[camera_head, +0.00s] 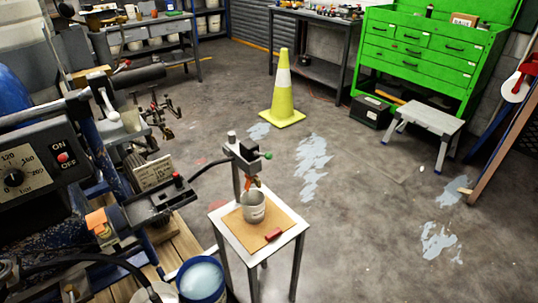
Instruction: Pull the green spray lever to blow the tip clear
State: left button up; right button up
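The green spray lever (267,155) shows as a small green end on the right side of a dark grey spray head (243,157). The head is mounted on an upright post (236,180) above a small white-topped stand (222,226). The orange tip (252,183) points down from the head, over a grey metal cup (253,209). The cup stands upright on a brown board (240,233) on the stand. A dark hose (207,164) runs left from the head. Neither of my grippers shows in the head view.
The striper's control box (35,165) with dial and red switch stands at left. A blue bucket (201,282) is left of the stand. A red piece (273,235) lies on the board. A yellow cone (282,95) and step stool (430,118) stand beyond; floor right is clear.

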aim_at(268, 156)
jog(key=i+l, duration=0.15)
jog(key=l, duration=0.2)
jog(key=i+l, duration=0.15)
jog(key=l, duration=0.2)
jog(key=i+l, duration=0.2)
jog(key=l, duration=0.2)
jog(key=i+l, duration=0.15)
jog(key=l, duration=0.2)
jog(key=i+l, duration=0.15)
jog(key=l, duration=0.2)
jog(key=u, duration=2.35)
